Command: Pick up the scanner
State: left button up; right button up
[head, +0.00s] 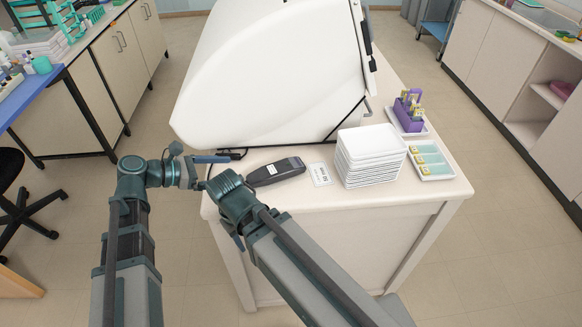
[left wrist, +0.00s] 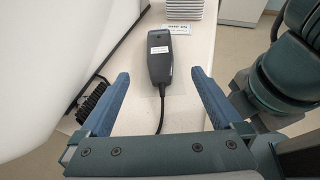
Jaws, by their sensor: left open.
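The scanner (head: 276,171) is a dark handheld device with a white label, lying on the white bench in front of the large white hood. In the left wrist view the scanner (left wrist: 159,58) lies ahead, between the lines of the fingers, with its cable running back toward me. My left gripper (head: 217,158) is to the left of the scanner in the head view. In the left wrist view my left gripper (left wrist: 158,88) is open and empty, its two blue fingers wide apart. My right arm crosses in front of the bench; its fingers are not visible.
A white hood (head: 270,85) stands close behind the scanner. A small printed card (head: 320,174), a stack of white trays (head: 371,158), a slide tray (head: 430,160) and a purple rack (head: 408,112) are to its right. A black brush-like item (left wrist: 92,100) lies by the hood.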

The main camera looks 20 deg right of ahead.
aim_at(262, 173)
pick_arm(q)
jog(key=shift+d, duration=0.1)
jog(key=shift+d+f, duration=0.25)
jog(key=shift+d, duration=0.05)
jog(key=b+x, duration=0.3)
jog(key=x, duration=0.4)
jog(key=shift+d+f, duration=0.15)
jog(key=shift+d, duration=0.25)
jog(key=d+f+b, duration=0.3)
jog(key=shift+w+d, duration=0.25)
jog(key=shift+d, duration=0.1)
jog(key=shift+d+f+b, duration=0.1)
jog(key=shift+d+b, duration=0.2)
jog(key=c, duration=1.6)
